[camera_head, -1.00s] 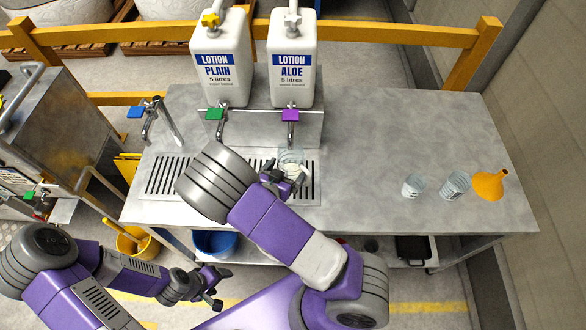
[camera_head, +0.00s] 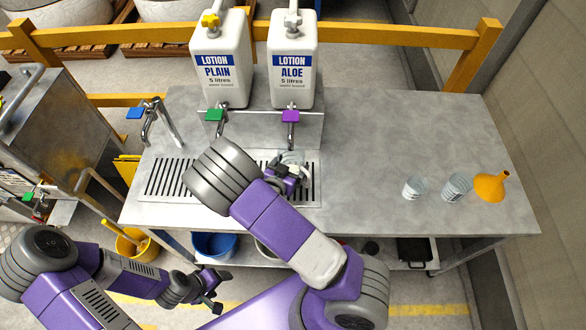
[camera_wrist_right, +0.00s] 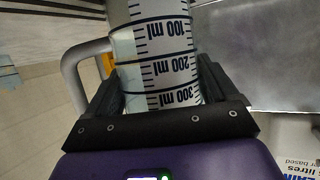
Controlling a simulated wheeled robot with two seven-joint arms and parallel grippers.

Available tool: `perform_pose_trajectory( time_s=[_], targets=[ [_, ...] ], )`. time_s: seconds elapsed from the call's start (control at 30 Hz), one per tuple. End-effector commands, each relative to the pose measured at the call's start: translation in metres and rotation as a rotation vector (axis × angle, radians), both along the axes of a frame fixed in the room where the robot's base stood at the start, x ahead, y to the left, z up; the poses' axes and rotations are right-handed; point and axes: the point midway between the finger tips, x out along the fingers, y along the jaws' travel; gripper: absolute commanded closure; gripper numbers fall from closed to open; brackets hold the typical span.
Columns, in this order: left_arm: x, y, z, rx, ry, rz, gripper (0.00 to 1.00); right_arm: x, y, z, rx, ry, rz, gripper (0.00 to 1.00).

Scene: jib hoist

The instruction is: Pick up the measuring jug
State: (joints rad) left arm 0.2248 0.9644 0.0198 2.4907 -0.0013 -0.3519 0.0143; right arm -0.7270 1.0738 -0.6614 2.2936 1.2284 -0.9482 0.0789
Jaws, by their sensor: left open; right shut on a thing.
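The measuring jug (camera_wrist_right: 160,50) is clear with dark ml markings and a grey handle. In the right wrist view it sits between the fingers of my right gripper (camera_wrist_right: 160,95), which is shut on it. In the head view the jug (camera_head: 292,157) is at the drain grate below the purple-handled tap, mostly hidden by my right gripper (camera_head: 290,172). I cannot tell whether its base touches the grate. My left gripper (camera_head: 214,288) is open and empty, low in front of the bench.
Two lotion containers (camera_head: 219,85) stand behind the taps (camera_head: 291,116). Two small clear cups (camera_head: 456,187) and an orange funnel (camera_head: 491,186) stand at the bench's right. The bench (camera_head: 390,130) between is clear. A blue bucket (camera_head: 214,245) is below.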

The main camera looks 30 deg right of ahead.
Motion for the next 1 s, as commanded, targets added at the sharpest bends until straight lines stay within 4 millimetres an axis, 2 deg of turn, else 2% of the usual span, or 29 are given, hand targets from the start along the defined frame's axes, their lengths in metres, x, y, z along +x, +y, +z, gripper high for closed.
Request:
perform_pose_trajectory(
  time_s=[0.37,0.73,1.0],
  targets=[
    [0.0,0.0,0.003,0.0,0.0,0.0,0.31,0.0,0.0,0.009,0.001,-0.001,-0.001,0.58],
    [0.0,0.0,0.013,0.0,0.0,0.0,0.31,0.0,0.001,0.039,0.002,-0.003,0.0,0.58],
    [0.0,0.0,0.014,0.0,0.0,0.0,0.31,-0.02,0.028,0.035,-0.001,0.001,0.003,0.58]
  ],
)
